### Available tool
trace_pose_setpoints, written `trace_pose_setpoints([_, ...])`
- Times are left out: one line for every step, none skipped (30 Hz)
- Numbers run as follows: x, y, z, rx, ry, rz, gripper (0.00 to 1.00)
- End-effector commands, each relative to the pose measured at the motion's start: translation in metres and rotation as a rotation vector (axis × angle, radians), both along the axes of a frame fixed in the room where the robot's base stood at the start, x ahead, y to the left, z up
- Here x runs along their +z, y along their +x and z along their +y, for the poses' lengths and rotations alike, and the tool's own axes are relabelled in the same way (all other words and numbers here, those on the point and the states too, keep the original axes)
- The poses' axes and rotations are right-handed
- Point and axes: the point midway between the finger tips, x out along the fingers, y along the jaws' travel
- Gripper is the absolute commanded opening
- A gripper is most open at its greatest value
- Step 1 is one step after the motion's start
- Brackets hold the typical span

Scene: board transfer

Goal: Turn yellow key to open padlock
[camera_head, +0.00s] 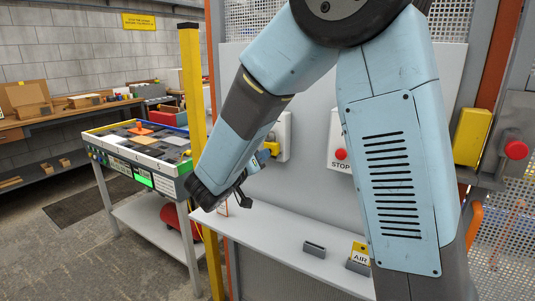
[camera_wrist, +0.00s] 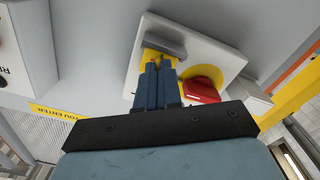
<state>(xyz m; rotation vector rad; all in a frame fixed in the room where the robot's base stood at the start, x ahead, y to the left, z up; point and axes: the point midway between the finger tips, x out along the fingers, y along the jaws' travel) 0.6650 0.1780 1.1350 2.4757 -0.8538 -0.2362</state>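A white panel (camera_wrist: 218,58) on the wall carries a yellow part (camera_wrist: 150,52) under a grey bar (camera_wrist: 165,36). I take the yellow part to be the key; its shape is mostly hidden by my fingers. My gripper (camera_wrist: 158,66) is at this yellow part, its two fingers close together with only a thin gap. They look shut on it. In the head view my gripper (camera_head: 263,156) reaches the yellow part (camera_head: 272,148) beside the white box (camera_head: 283,136). I cannot make out the padlock clearly.
A red handle on a yellow disc (camera_wrist: 203,88) sits close right of my fingers in the wrist view. A STOP box (camera_head: 340,154) is on the wall to the right. A grey shelf (camera_head: 285,235) lies below, and a yellow post (camera_head: 192,90) stands left.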

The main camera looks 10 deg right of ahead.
Motion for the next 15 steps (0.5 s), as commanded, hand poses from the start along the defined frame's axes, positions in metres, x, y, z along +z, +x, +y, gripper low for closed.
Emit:
trace_pose_setpoints([-0.0006,0.0001,0.0008,0.003,0.029,-0.02,0.0])
trace_pose_setpoints([-0.0006,0.0002,0.0008,0.003,0.051,-0.038,0.0])
trace_pose_setpoints([-0.0005,0.0002,0.0006,0.001,0.084,-0.063,0.0])
trace_pose_setpoints([-0.0004,0.0003,0.0007,0.001,0.107,-0.082,0.0])
trace_pose_setpoints([-0.0004,0.0003,0.0007,0.001,0.13,-0.1,0.0])
trace_pose_setpoints([-0.0004,0.0003,0.0007,0.001,0.159,-0.122,0.0])
trace_pose_setpoints([-0.0004,0.0003,0.0008,0.002,0.177,-0.136,0.0])
trace_pose_setpoints([-0.0004,0.0003,0.0008,0.002,0.193,-0.148,0.0])
trace_pose_setpoints([-0.0004,0.0003,0.0008,0.002,0.21,-0.161,0.0])
trace_pose_setpoints([-0.0003,0.0003,0.001,0.002,0.219,-0.168,0.0])
trace_pose_setpoints([-0.0003,0.0003,0.001,0.002,0.226,-0.174,0.0])
trace_pose_setpoints([-0.0003,0.0003,0.001,0.002,0.231,-0.178,0.0])
trace_pose_setpoints([-0.0003,0.0002,0.0011,0.002,0.232,-0.179,0.0])
trace_pose_setpoints([-0.0003,0.0002,0.0011,0.002,0.233,-0.179,0.0])
trace_pose_setpoints([-0.0003,0.0002,0.0011,0.002,0.232,-0.179,0.0])
